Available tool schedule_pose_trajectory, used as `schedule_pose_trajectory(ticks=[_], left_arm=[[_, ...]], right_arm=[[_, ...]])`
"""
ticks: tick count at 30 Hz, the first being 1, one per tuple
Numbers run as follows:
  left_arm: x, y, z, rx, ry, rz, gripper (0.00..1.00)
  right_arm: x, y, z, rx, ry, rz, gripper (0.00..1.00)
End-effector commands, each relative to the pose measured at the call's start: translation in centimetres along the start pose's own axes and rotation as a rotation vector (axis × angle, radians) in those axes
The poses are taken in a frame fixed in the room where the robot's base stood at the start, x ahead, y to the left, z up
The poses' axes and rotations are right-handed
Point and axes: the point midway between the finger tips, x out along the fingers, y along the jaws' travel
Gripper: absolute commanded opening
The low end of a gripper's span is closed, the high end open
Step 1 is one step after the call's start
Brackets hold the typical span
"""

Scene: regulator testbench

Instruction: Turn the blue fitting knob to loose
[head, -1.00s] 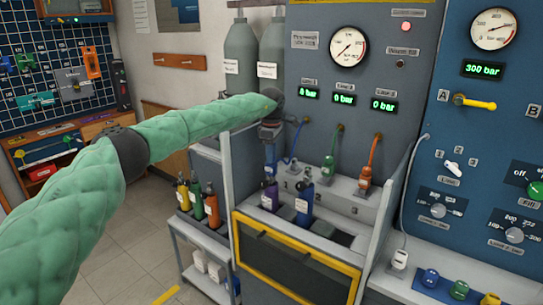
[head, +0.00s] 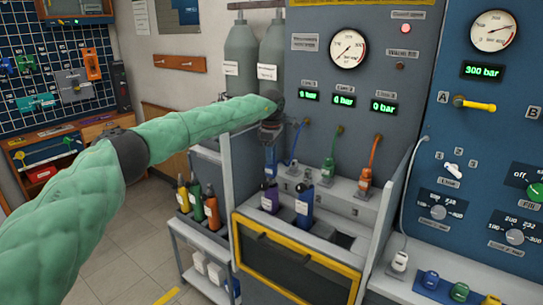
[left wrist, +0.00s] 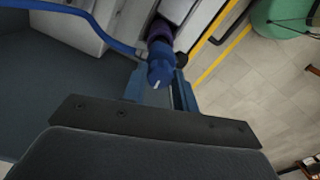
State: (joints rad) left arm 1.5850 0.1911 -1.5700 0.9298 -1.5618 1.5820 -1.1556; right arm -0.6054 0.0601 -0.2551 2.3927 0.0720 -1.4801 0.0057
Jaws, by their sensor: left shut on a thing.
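The blue fitting knob (left wrist: 161,66) shows in the left wrist view, with a short white mark on its near end. The two blue fingers of my left gripper (left wrist: 158,78) stand on either side of it, shut on it. In the head view, my left gripper (head: 270,143) points down at the left end of the test bench, and the wrist and fingers largely hide the knob. A blue hose (left wrist: 88,13) comes in towards the knob from the left. A purple cylinder part (left wrist: 160,30) is just behind the knob. My right gripper is not in view.
Green (head: 329,168) and orange (head: 366,178) fittings hang on hoses to the right. Purple (head: 269,197) and dark blue (head: 304,206) bottles stand in the bench front. A cart (head: 200,235) with several bottles is at the left. A yellow-edged panel (head: 295,262) lies below.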

Motion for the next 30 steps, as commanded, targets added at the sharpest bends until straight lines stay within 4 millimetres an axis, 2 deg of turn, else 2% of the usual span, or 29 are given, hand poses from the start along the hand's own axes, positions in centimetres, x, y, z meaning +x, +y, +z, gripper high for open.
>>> schedule_pose_trajectory(ticks=[6, 7, 10, 23, 30], left_arm=[[0.0, 0.0, 0.0, 0.000, 0.000, 0.000, 0.06], [0.0, 0.0, 0.0, 0.000, 0.000, 0.000, 0.31], [0.0, 0.0, 0.0, 0.000, 0.000, 0.000, 0.50], [-0.5, 0.0, 0.0, 0.000, 0.000, 0.001, 0.51], [-3.2, 0.1, 0.0, 0.000, 0.000, 0.002, 0.51]], right_arm=[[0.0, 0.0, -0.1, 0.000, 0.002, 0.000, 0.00], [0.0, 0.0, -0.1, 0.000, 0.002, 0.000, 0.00], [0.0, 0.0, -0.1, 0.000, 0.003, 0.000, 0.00], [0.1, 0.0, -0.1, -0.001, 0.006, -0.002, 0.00], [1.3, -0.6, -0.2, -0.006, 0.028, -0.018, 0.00]])
